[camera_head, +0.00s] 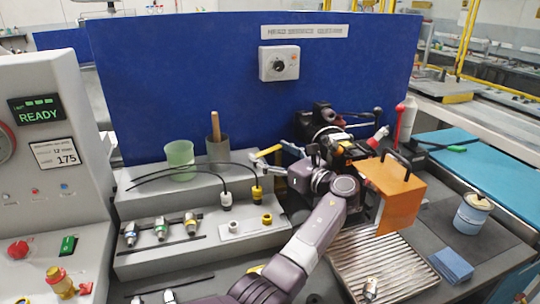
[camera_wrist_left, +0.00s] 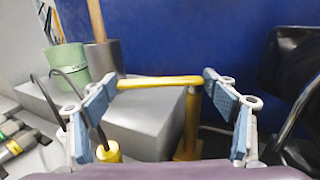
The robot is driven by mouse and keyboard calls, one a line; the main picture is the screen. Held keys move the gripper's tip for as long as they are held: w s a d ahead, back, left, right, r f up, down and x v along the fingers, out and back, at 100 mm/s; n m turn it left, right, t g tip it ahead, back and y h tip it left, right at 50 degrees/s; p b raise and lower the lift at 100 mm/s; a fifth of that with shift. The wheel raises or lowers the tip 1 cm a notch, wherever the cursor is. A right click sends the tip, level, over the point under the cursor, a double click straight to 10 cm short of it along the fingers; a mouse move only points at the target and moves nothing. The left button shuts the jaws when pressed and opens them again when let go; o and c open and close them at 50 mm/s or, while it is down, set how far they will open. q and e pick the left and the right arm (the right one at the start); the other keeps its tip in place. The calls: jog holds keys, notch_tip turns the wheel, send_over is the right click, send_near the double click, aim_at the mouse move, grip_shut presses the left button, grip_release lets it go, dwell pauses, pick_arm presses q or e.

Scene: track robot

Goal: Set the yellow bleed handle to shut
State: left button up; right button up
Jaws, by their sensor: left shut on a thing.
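The yellow bleed handle (camera_head: 268,151) is a short bar at the back of the bench, left of the dark machine. In the left wrist view the handle (camera_wrist_left: 160,82) lies level, crossing the picture, on top of a yellow post (camera_wrist_left: 192,125) near its right end. My left gripper (camera_head: 273,156) is at the handle. In the wrist view its blue-padded fingers (camera_wrist_left: 162,84) stand wide apart, one at each end of the bar, closed on it lengthwise. The post's foot is partly hidden in the head view. My right gripper is not in view.
A grey stepped block (camera_head: 140,200) with hoses and fittings stands left of the gripper. A green cup (camera_head: 180,158) and a grey cup (camera_head: 217,152) sit on it. A blue panel (camera_head: 200,80) closes the back.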

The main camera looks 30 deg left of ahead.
pick_arm(q)
jog(key=o, duration=1.7)
